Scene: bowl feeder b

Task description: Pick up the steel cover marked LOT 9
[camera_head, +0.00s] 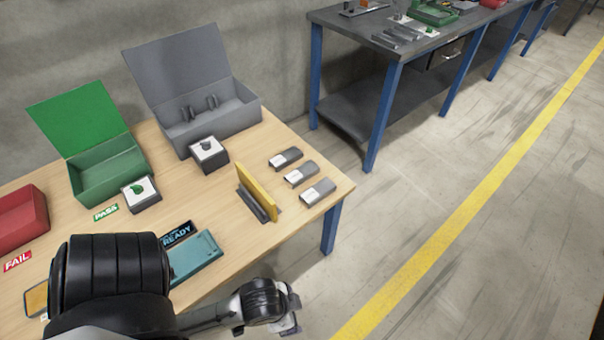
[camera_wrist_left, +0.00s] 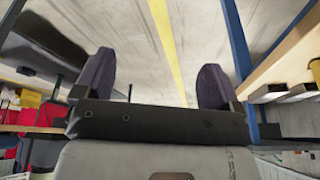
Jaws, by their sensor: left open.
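Three grey steel covers with pale labels lie in a row near the right end of the wooden table in the head view: a far one (camera_head: 286,158), a middle one (camera_head: 301,174) and a near one (camera_head: 318,192). Their lettering is too small to read, so I cannot tell which is LOT 9. My left gripper (camera_head: 292,312) is beyond the table's front edge, apart from the covers and nearer the camera. In the left wrist view its two dark fingers (camera_wrist_left: 155,78) stand wide apart with nothing between them. My right gripper is not in view.
A yellow plate (camera_head: 257,194) stands upright in a dark holder left of the covers. A grey lidded box (camera_head: 230,121), green box (camera_head: 110,175) and red bin (camera_head: 20,214) stand further left. A teal case (camera_head: 196,257) lies near the front edge. Floor right of the table is clear.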

